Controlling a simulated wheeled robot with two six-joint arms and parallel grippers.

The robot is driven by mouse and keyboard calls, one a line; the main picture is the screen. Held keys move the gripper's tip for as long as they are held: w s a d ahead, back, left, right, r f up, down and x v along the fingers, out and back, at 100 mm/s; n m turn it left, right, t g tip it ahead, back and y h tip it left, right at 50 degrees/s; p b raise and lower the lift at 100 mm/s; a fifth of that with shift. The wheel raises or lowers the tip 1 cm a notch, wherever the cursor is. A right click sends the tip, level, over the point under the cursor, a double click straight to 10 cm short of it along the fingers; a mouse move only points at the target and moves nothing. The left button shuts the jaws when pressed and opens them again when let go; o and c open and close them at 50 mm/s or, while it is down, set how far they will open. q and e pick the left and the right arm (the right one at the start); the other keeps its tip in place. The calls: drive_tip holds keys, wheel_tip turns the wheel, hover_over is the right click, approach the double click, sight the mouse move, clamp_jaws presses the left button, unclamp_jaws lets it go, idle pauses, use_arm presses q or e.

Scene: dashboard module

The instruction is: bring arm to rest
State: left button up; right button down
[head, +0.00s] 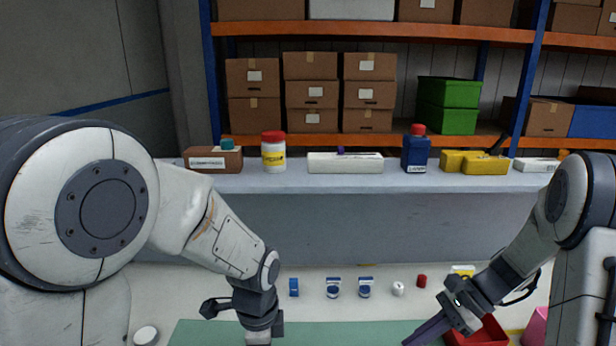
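My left arm comes in from the left. Its dark gripper (258,322) hangs downward over the green mat (340,332) at the bottom edge, and its fingertips are not clear. My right arm comes in from the right. Its dark gripper (438,322) points down and left, between the mat's right part and a red bin (488,335). I cannot tell whether either gripper is open, and I see no object clearly held in either.
Small blue parts (334,288), a white part (398,289) and a red part (421,281) stand in a row behind the mat. A grey ledge (330,180) behind bears boxes and bottles. A pink bin (537,328) is at the lower right.

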use_arm(q)
drive_tip(key=s+d+r+n, duration=0.1)
drive_tip(key=s+r+n, duration=0.1)
drive_tip(key=s, duration=0.3)
drive_tip(key=s+d+r+n, duration=0.1)
drive_tip(key=s+r+n, duration=0.1)
drive_tip(key=s+n, duration=0.2)
drive_tip(key=s+d+r+n+h, duration=0.1)
drive_tip(key=s+r+n, duration=0.2)
drive_tip(key=s, duration=0.4)
drive_tip(key=shift+d+n, duration=0.15)
drive_tip(key=shift+n, duration=0.15)
use_arm(e)
drive_tip(key=s+a+r+n+h, duration=0.3)
drive_tip(key=s+a+n, duration=0.5)
drive_tip(key=n, duration=0.4)
drive_tip(key=s+a+r+n+h, duration=0.3)
drive_tip(key=s+a+n+h, duration=0.2)
drive_tip(key=s+a+n, duration=0.3)
drive_tip(key=s+n, duration=0.3)
drive_tip(key=n, duration=0.1)
drive_tip(key=shift+t, duration=0.4)
use_arm(q)
drive_tip(key=shift+s+r, duration=0.1)
use_arm(e)
drive_tip(key=shift+a, duration=0.1)
